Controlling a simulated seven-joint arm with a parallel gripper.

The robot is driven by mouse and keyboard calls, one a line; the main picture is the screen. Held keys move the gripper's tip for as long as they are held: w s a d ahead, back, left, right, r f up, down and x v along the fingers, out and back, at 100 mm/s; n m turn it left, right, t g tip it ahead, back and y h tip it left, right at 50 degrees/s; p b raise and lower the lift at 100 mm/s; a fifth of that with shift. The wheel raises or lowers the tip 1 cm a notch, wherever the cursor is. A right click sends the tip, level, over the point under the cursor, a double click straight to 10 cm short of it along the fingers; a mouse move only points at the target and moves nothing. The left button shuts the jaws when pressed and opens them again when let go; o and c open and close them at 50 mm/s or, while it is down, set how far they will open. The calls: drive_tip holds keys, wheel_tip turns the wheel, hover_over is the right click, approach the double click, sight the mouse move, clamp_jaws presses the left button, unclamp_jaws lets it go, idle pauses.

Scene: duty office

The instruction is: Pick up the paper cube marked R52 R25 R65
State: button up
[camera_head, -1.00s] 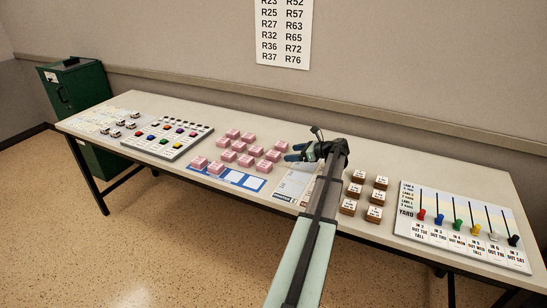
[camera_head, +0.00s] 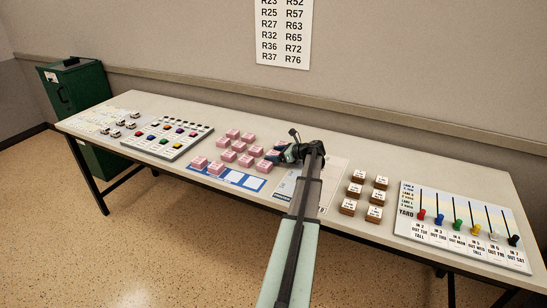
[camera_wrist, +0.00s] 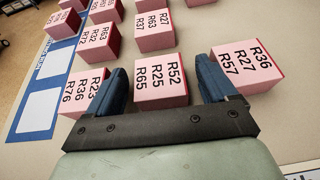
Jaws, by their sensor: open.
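The pink paper cube marked R52 R25 R65 (camera_wrist: 160,82) is in the middle of the wrist view, its marked top face toward the camera. My gripper (camera_wrist: 161,68) is open, with one blue finger on the left of this cube and one on the right in that view. Gaps show between the cube and both fingers; I cannot tell how far down the fingertips reach. In the head view my gripper (camera_head: 274,156) is at the right edge of the group of pink cubes and partly covers the cubes there.
A cube marked R57 R27 R36 (camera_wrist: 244,66) is close by the right finger. A cube marked R76 R36 R23 (camera_wrist: 84,92) is partly behind the left finger. A cube marked R37 R63 R27 (camera_wrist: 153,24) stands beyond. Brown blocks (camera_head: 376,197) stand to the right on the table.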

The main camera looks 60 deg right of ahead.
drive_tip(key=shift+w, duration=0.15)
drive_tip(key=shift+c, duration=0.2)
drive_tip(key=c, duration=1)
drive_tip(key=shift+c, duration=0.2)
